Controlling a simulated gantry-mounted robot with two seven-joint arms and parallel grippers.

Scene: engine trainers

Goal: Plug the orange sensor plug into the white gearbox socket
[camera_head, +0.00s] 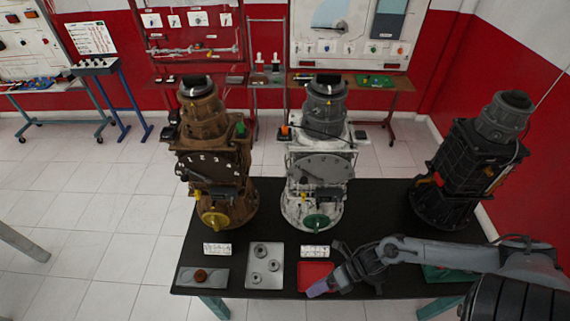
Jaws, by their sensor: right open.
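The white gearbox (321,165) stands upright in the middle of the black table, with a grey upper part and a green round part at its foot. A small orange piece (284,130) shows at its upper left; I cannot tell whether it is the sensor plug. The socket is too small to make out. My right gripper (324,287) is open, low over the red tray (316,269) at the table's front edge, in front of the white gearbox and apart from it. A purple patch shows at its tip. My left gripper is out of view.
A brown gearbox (208,155) stands to the left and a black one (468,165) to the right. A grey tray with rings (265,283) and a grey plate with a brown round piece (188,281) lie at front left. Bare table lies between the white and black gearboxes.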

